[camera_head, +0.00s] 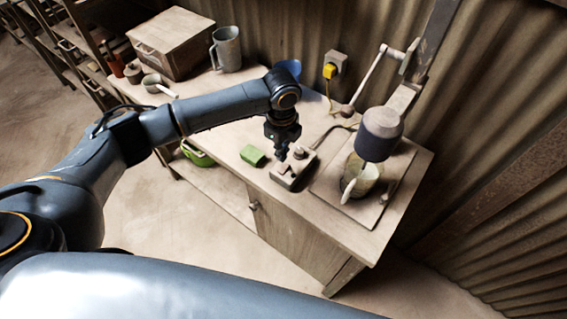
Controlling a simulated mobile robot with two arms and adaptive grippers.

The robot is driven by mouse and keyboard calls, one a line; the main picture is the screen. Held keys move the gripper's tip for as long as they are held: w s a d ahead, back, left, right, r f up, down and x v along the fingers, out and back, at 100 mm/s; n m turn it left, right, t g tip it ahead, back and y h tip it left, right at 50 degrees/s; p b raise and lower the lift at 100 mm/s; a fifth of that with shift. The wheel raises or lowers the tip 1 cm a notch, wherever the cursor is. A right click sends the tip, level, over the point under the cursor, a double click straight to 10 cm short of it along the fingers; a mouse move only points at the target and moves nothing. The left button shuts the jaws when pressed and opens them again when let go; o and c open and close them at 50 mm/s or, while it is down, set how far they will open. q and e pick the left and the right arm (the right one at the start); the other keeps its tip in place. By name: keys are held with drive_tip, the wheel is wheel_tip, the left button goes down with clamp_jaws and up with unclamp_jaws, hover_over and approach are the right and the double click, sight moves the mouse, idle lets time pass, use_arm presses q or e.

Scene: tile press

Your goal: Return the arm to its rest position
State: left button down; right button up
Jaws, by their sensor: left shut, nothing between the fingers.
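My left arm reaches in from the left over the bench. My left gripper (281,154) points down and is shut with nothing in it. Its fingertips are right by the left end of a small control box (294,170) with knobs on top; I cannot tell whether they touch it. A press (380,134) with a grey cylindrical head and a long lever stands at the right. My right gripper is not in view; a large smooth arm link fills the bottom edge.
The wooden bench (325,225) carries a green block (252,155), a grey mug (227,49), a wooden box (171,43) and a small pan (155,84). A yellow plug (330,71) sits in the wall socket. Corrugated wall closes the back. Open floor lies in front.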

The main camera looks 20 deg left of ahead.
use_arm(q)
drive_tip(key=shift+r, duration=0.4)
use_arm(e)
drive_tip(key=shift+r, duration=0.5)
